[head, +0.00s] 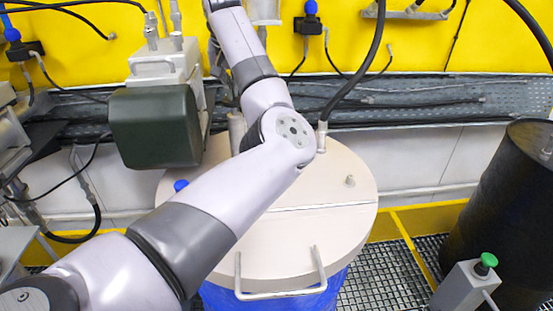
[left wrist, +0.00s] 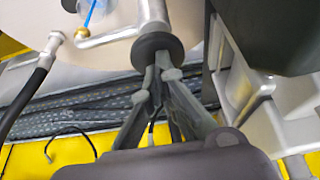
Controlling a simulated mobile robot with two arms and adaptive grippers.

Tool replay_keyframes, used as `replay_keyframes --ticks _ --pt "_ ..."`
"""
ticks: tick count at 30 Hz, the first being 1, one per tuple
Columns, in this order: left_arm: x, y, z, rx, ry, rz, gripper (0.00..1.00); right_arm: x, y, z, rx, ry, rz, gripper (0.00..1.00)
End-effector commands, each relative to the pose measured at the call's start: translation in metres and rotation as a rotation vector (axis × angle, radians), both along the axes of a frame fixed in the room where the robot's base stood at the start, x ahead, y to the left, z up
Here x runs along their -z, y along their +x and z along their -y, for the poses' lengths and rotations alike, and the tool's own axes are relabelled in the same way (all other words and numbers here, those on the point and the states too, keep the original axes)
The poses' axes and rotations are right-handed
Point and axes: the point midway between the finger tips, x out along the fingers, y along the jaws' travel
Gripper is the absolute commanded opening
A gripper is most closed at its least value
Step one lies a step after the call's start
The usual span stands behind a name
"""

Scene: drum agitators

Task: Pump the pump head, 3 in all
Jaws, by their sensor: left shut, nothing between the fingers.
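The pump head is a black round disc (left wrist: 158,50) on a metal tube (left wrist: 152,14) in the left wrist view. The tube stands on the pale lid of the blue drum; in the head view its lower part (head: 237,132) shows behind my arm. My left gripper (left wrist: 164,73) is shut and empty, its fingertips at the disc's top; whether they press on it I cannot tell. In the head view the left gripper (head: 224,92) is mostly hidden behind my left arm. My right gripper is not in view.
A dark green motor box (head: 155,127) is close left of the gripper. The drum lid (head: 300,235) has a front handle (head: 280,293) and a black hose (head: 355,80). A black drum (head: 500,190) and a grey box with a green button (head: 485,262) stand at the right.

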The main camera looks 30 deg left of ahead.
Motion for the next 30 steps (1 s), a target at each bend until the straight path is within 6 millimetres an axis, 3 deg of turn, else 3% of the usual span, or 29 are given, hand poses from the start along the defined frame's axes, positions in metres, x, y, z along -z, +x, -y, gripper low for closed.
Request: replay_keyframes --ticks 17,30 --pt "0.030 0.000 0.001 0.001 -0.003 -0.004 0.00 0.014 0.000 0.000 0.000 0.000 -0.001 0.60" --pt "0.017 0.000 0.001 0.002 -0.004 -0.006 0.00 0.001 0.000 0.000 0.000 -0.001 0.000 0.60"
